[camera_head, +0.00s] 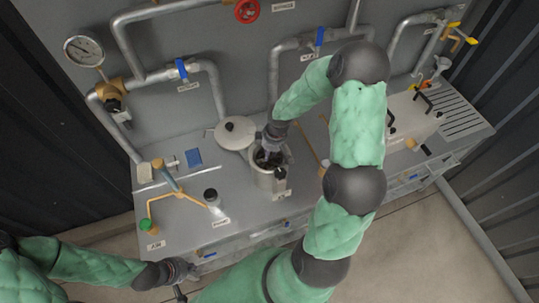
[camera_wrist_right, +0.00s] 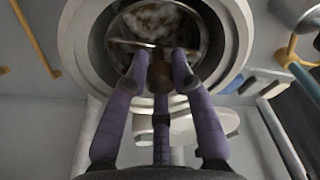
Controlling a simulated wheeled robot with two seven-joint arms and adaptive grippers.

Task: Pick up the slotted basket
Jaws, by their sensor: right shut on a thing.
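The slotted basket (camera_wrist_right: 155,22) shows in the right wrist view as a round metal interior with a crossbar handle, inside a pale cylindrical housing (camera_wrist_right: 237,30). In the head view this housing (camera_head: 266,181) stands on the bench, and the basket is mostly hidden by my gripper. My right gripper (camera_head: 269,156) reaches down into the housing's open top. In the wrist view its purple fingers (camera_wrist_right: 160,75) are shut around the basket's handle. I cannot tell whether the basket is raised. My left gripper (camera_head: 184,280) is low at the left, clear of the bench top; its fingers are too small to read.
A round lid (camera_head: 232,133) with a black knob lies left of the housing. A dark-capped container (camera_head: 212,198), a yellow pipe piece (camera_head: 170,196) and a blue block (camera_head: 194,157) are further left. Pipes and a gauge (camera_head: 84,51) line the back wall.

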